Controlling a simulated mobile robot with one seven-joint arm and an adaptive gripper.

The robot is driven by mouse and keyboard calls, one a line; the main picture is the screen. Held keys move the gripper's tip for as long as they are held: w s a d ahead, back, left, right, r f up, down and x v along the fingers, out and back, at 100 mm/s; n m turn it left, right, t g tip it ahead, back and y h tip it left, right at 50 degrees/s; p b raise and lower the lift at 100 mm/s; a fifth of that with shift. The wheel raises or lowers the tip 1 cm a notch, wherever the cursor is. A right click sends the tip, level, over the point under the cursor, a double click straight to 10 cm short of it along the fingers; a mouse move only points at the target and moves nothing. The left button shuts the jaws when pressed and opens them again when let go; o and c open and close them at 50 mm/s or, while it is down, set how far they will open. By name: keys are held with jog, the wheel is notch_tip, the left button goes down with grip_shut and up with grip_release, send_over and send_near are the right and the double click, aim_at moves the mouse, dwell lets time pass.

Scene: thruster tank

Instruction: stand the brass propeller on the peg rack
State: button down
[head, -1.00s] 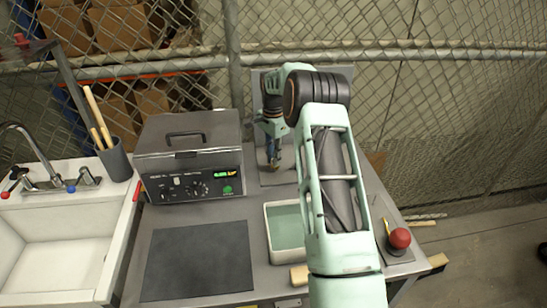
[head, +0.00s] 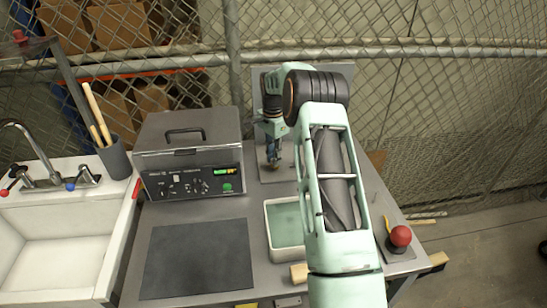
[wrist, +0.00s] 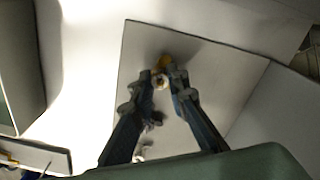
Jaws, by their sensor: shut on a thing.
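My gripper (wrist: 164,74) is shut on the brass propeller (wrist: 163,63), a small yellow-gold piece at the fingertips in the wrist view. In the head view the gripper (head: 273,154) points down behind my forearm, with a bit of brass (head: 272,167) below its tips. The fingers hide most of the propeller, so its tilt is unclear. Beneath it is a grey plate (wrist: 212,75), which seems to be the peg rack's base; it also shows in the head view (head: 284,174). Small dark and pale shapes between the fingers may be pegs, but they are blurred.
A lidded grey tank unit (head: 188,145) stands left of my gripper. A pale green-filled tray (head: 270,255) lies nearer, partly behind my forearm. A dark mat (head: 197,260) is bare. A red button (head: 401,236) is at the right, a sink (head: 60,265) at far left.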

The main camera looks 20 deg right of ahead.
jog(key=shift+f+b, duration=0.3)
jog(key=shift+f, duration=0.25)
jog(key=c, duration=1.8)
grip_release()
jog(key=shift+r, duration=0.15)
jog(key=shift+r+p, duration=2.3)
jog(key=shift+r, duration=1.65)
